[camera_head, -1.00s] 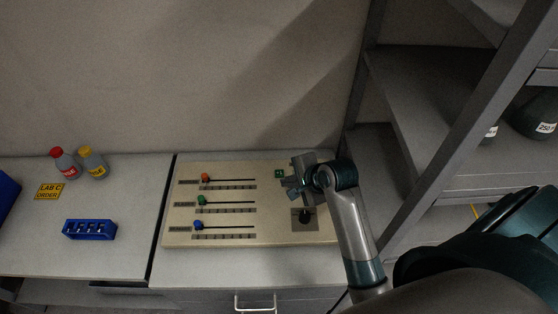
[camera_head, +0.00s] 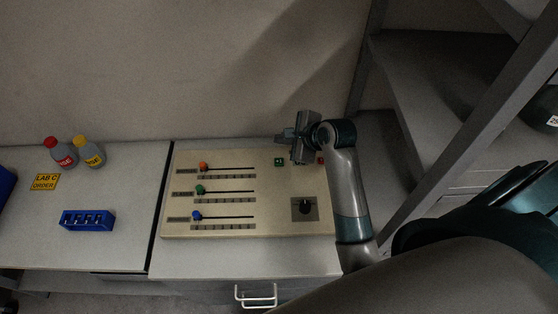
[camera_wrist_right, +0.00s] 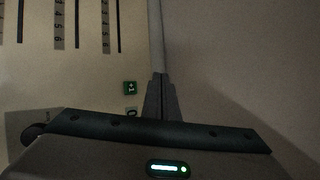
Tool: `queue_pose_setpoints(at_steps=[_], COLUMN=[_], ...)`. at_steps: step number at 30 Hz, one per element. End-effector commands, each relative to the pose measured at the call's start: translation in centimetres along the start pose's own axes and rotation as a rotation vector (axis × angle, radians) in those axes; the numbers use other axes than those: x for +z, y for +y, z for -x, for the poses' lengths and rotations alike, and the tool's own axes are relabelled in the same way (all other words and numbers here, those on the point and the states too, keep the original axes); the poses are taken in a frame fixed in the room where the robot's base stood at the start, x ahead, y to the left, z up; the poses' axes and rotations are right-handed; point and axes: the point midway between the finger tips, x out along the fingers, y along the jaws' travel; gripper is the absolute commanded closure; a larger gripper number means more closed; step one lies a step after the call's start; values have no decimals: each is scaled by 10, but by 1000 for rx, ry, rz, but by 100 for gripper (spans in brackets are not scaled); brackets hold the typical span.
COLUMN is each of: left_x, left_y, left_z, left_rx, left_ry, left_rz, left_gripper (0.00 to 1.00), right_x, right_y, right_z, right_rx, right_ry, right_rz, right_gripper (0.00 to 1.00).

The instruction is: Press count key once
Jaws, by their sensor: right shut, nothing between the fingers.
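The beige panel (camera_head: 240,175) lies on the bench and bears a small green key (camera_head: 279,161) near its back right. In the wrist view a green key marked "+1" (camera_wrist_right: 130,88) shows, with a second green marking, seemingly "0" (camera_wrist_right: 131,113), partly cut off by my gripper body. My right gripper (camera_head: 281,134) is shut and empty. In the head view it appears beyond the green key, near the panel's back edge, and looks apart from it. In the wrist view its fingers (camera_wrist_right: 159,78) point to the right of the "+1" key. My left gripper is not in view.
The panel has orange (camera_head: 204,166), green (camera_head: 200,189) and blue (camera_head: 197,215) sliders, and a black knob (camera_head: 305,205). A red part (camera_head: 321,160) shows beside my wrist. Bottles (camera_head: 62,153) and a blue rack (camera_head: 87,220) stand left. A metal shelf (camera_head: 440,90) rises right.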

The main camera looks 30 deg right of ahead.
Motion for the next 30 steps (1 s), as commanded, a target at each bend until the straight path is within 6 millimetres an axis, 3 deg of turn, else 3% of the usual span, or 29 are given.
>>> queue_pose_setpoints(at_steps=[4,18,30], left_x=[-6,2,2], left_y=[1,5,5], left_z=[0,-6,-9], left_rx=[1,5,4], left_ry=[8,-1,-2], left_rz=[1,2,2], left_gripper=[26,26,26], right_x=[-7,-34,-41], right_y=[7,35,41], right_z=[-8,-46,-56], right_rx=[2,2,0], right_ry=[1,1,0], right_rz=[0,-1,1], right_gripper=[100,100,100])
